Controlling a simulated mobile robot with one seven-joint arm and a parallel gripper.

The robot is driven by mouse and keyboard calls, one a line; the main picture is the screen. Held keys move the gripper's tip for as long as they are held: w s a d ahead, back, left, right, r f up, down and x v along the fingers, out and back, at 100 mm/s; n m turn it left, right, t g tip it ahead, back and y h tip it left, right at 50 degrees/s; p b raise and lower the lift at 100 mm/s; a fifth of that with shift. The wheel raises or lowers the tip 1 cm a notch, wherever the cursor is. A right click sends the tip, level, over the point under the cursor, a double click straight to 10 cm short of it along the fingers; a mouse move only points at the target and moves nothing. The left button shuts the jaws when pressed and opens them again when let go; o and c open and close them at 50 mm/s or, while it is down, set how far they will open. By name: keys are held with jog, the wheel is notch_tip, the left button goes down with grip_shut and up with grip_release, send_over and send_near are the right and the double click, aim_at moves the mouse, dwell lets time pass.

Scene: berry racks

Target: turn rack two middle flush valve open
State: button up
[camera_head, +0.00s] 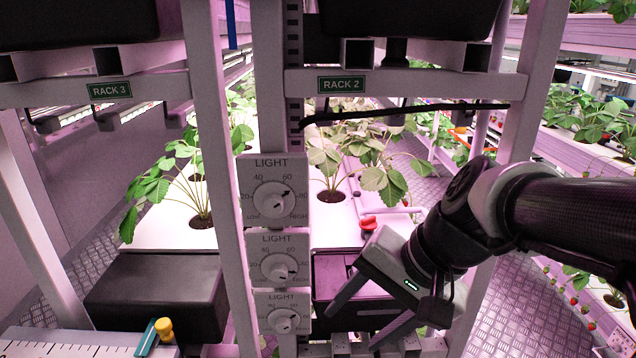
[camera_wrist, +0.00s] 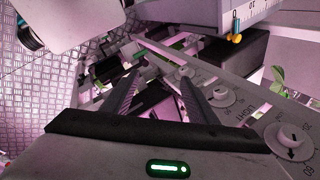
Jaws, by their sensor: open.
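My gripper (camera_head: 360,322) is low in front of rack two, pointing down and left, below the red fitting. Its two fingers are apart with nothing seen between them. In the wrist view my gripper (camera_wrist: 159,82) also shows open, with rack parts beyond. No valve handle is clear there.
Three stacked LIGHT dials, top (camera_head: 274,198), middle (camera_head: 279,268) and bottom (camera_head: 284,321), are on the post left of my gripper. A black bin (camera_head: 158,290) stands at left. A yellow-knobbed piece (camera_head: 164,328) is at lower left. Strawberry plants (camera_head: 382,170) fill the channels.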

aim_at(368, 222)
jog(key=w+f+m+t+y+b, duration=0.1)
jog(key=w+m+t+y, duration=0.1)
jog(key=w+m, duration=0.3)
jog(key=w+d+f+m+t+y+b, duration=0.1)
jog(key=w+f+m+t+y+b, duration=0.1)
jog(key=w+m, duration=0.4)
jog(key=w+d+f+m+t+y+b, duration=0.1)
jog(key=w+m+t+y, duration=0.2)
jog(key=w+m, duration=0.3)
jog(key=shift+w+d+f+b, duration=0.1)
jog(key=shift+w+b, duration=0.05)
jog(key=shift+w, duration=0.9)
jog(key=shift+w+d+f+b, duration=0.1)
jog(key=shift+w+b, duration=0.05)
jog(key=shift+w, duration=0.85)
jog(key=w+d+m+t, duration=0.2)
jog(key=d, duration=0.1)
jog(key=w+d+f+m+t+h, duration=0.1)
jog(key=w+d+m, duration=0.1)
jog(key=d, duration=0.1)
jog(key=w+d+m+t+h+b, duration=0.1)
jog(key=w+d+m+t, duration=0.1)
jog(key=d+m, duration=0.1)
jog(key=shift+w+f+t, duration=0.3)
jog(key=shift+w+f, duration=0.05)
jog(key=shift+f, duration=0.05)
jog(key=shift+w+h, duration=0.3)
jog(key=x, duration=1.1)
jog(key=shift+a+r, duration=0.15)
jog(key=shift+a, duration=0.05)
